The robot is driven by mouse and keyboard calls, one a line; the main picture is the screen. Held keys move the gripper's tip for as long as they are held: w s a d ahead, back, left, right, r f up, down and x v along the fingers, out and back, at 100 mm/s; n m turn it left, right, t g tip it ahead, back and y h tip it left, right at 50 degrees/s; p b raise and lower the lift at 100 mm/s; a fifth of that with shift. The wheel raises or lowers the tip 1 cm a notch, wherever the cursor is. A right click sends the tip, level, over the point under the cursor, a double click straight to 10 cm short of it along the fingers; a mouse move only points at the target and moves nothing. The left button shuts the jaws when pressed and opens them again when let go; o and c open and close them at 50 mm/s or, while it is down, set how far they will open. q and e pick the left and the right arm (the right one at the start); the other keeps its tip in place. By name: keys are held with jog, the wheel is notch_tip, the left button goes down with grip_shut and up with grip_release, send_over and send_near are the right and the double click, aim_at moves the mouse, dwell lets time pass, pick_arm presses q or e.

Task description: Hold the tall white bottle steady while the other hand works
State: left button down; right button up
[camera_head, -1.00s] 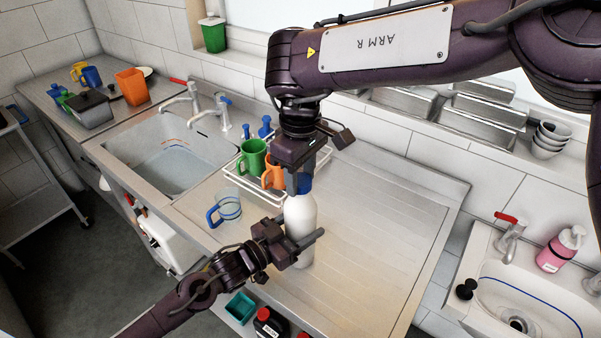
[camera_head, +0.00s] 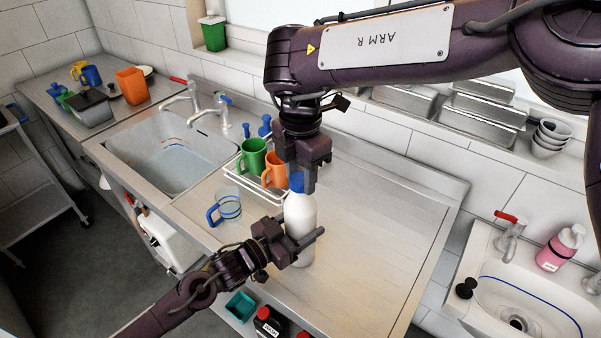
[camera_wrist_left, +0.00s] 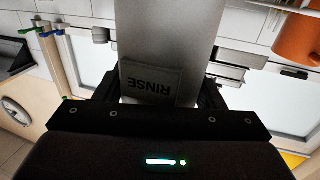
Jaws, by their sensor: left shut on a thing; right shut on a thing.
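The tall white bottle (camera_head: 300,212) stands upright on the steel drainboard (camera_head: 365,235). My left gripper (camera_head: 298,243) is shut on its lower body from the left. My right gripper (camera_head: 300,178) comes down from above and is shut on the bottle's blue cap (camera_head: 297,184). Its fingers partly hide the cap. Whether the cap is loose on the neck cannot be seen.
A wire rack (camera_head: 229,167) with a green mug (camera_head: 252,155) and an orange mug (camera_head: 274,172) stands close behind the bottle. A clear mug with a blue handle (camera_head: 228,207) stands to the left. The drainboard is clear to the right.

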jog(key=n, duration=0.7)
jog(key=shift+w+d+r, duration=0.1)
jog(key=n, duration=1.4)
jog(key=shift+n, duration=0.4)
jog(key=n, duration=0.6)
jog(key=shift+r, duration=0.2)
jog(key=shift+r, duration=0.95)
